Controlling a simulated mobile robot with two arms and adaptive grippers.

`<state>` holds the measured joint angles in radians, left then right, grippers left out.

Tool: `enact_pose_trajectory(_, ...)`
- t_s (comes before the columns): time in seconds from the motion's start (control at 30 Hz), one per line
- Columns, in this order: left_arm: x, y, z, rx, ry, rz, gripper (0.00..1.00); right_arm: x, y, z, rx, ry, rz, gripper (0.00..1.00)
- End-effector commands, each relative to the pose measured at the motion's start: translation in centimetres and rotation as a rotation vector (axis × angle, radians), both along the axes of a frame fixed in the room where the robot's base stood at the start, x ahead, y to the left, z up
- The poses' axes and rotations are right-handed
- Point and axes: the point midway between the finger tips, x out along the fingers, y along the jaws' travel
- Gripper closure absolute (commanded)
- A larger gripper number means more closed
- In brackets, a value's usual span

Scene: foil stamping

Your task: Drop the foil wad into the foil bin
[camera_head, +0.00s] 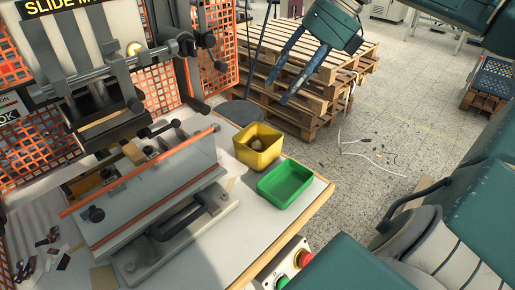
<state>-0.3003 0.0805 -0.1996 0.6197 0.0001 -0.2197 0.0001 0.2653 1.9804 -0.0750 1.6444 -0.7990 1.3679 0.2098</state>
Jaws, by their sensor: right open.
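A small crumpled brownish-gold lump, which looks like the foil wad (257,144), lies inside the yellow bin (251,162) at the back of the work table. A green bin (283,190) stands just right of and in front of it and looks empty. I cannot tell from markings which is the foil bin. My right gripper (277,93) hangs above and behind the yellow bin, its two blue fingers apart and nothing between them. It is clear of both bins. My left gripper is not in view.
The stamping press (100,60) with its clear guard (140,190) fills the left. Foil scraps (45,260) lie at the table's left. A control box with red and green buttons (303,259) is at the front edge. Wooden pallets (335,80) stand behind.

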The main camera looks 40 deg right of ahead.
Motion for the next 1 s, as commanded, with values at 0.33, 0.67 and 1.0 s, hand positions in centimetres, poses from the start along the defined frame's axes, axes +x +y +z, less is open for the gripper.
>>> enact_pose_trajectory(0.33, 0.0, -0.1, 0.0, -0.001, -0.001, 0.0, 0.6, -1.7, -1.8, 4.4, -0.001, 0.0, -0.002, 0.56)
enact_pose_trajectory(0.67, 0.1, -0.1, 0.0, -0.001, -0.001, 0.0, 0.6, -1.8, -1.9, 4.7, 0.0, 0.0, 0.0, 0.56)
enact_pose_trajectory(1.0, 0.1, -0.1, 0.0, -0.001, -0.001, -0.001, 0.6, -0.6, -1.9, 3.9, 0.059, -0.022, -0.012, 0.56)
